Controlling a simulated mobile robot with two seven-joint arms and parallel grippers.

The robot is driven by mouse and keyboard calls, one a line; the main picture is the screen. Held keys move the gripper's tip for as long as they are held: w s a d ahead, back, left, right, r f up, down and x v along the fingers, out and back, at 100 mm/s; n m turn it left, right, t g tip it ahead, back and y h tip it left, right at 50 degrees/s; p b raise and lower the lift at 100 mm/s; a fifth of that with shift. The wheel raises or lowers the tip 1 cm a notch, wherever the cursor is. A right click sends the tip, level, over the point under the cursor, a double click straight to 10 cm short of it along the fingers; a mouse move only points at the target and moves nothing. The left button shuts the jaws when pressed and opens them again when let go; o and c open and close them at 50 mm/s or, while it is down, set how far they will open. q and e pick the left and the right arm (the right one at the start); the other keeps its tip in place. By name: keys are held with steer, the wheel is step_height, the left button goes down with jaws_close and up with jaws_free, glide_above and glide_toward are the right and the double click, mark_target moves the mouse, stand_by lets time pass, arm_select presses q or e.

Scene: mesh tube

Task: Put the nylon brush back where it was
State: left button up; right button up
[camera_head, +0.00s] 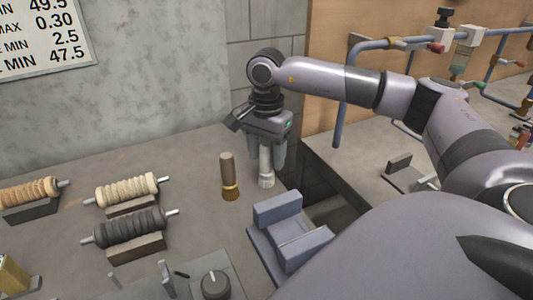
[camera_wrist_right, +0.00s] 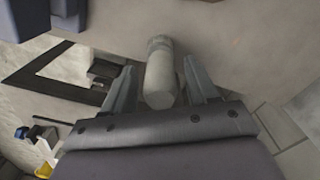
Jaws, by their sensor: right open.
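A pale, whitish upright brush (camera_head: 266,168) stands on the grey bench near its right edge; it looks like the nylon brush, though no label shows. My right gripper (camera_head: 267,155) points down over it, with one finger on each side of its handle. In the right wrist view the pale handle (camera_wrist_right: 160,80) lies between the two spread fingers of the gripper (camera_wrist_right: 162,88), with visible gaps. A second brush (camera_head: 229,177), with a brown handle and golden-brown bristles, stands just left of it. My left gripper is not in view.
A blue-grey block fixture (camera_head: 287,232) stands in front of the brushes. Cream (camera_head: 127,190), dark (camera_head: 130,228) and tan (camera_head: 28,193) rollers rest on stands at left. A black knob (camera_head: 215,285) is at the front. A gap separates the bench from the right-hand table.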

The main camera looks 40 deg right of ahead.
step_height(320, 180, up, 12)
steer(key=shift+f, duration=0.1)
stand_by(0.8)
